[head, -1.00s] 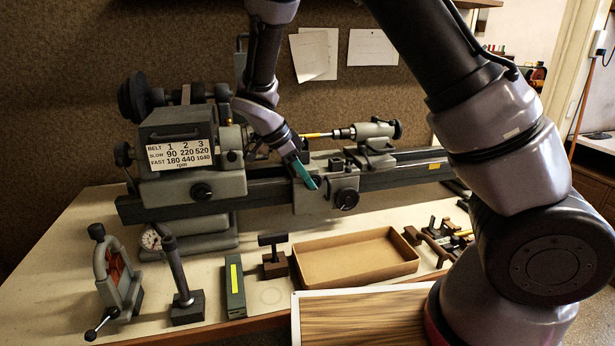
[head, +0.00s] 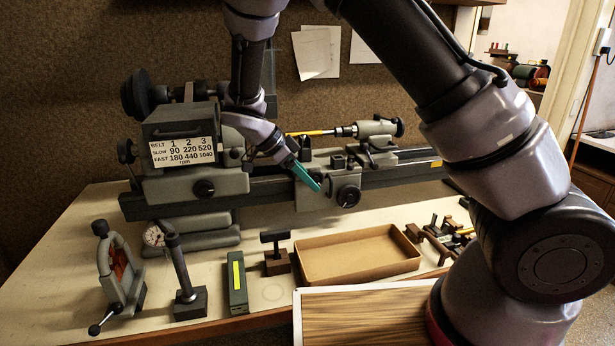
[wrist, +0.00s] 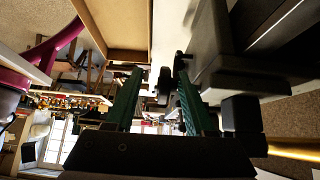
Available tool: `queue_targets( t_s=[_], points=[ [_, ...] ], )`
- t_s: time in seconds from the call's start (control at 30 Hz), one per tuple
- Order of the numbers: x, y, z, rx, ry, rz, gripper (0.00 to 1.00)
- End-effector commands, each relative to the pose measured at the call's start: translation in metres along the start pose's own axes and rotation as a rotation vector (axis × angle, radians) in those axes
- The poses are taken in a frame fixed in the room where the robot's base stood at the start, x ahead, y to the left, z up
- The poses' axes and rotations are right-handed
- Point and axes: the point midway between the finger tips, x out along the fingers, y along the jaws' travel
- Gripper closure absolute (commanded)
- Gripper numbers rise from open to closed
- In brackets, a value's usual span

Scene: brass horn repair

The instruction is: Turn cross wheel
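The cross wheel (head: 348,196) is a small dark round handwheel with a pale hub, on the front of the grey lathe carriage (head: 315,197). My gripper (head: 317,187) has teal fingers and points down and right, just left of the wheel in the head view. In the wrist view my gripper (wrist: 159,74) has its two green fingers apart. A small dark knob (wrist: 165,79) shows in the gap between them; I cannot tell whether it belongs to the wheel or whether a finger touches it. Nothing is clearly held.
The lathe bed (head: 400,174) runs behind the carriage. A shallow brown tray (head: 357,277) lies in front of it. A small dark T-shaped tool (head: 276,256), a green box (head: 237,285) and a post on a base (head: 188,302) stand left of the tray.

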Motion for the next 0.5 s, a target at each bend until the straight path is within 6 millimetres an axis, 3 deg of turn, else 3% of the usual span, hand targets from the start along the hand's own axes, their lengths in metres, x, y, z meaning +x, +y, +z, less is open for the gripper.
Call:
queue_targets(
  t_s=[0.5],
  points=[
    [-0.0012,-0.0039,-0.0025,0.004,-0.002,-0.007,0.55]
  ],
)
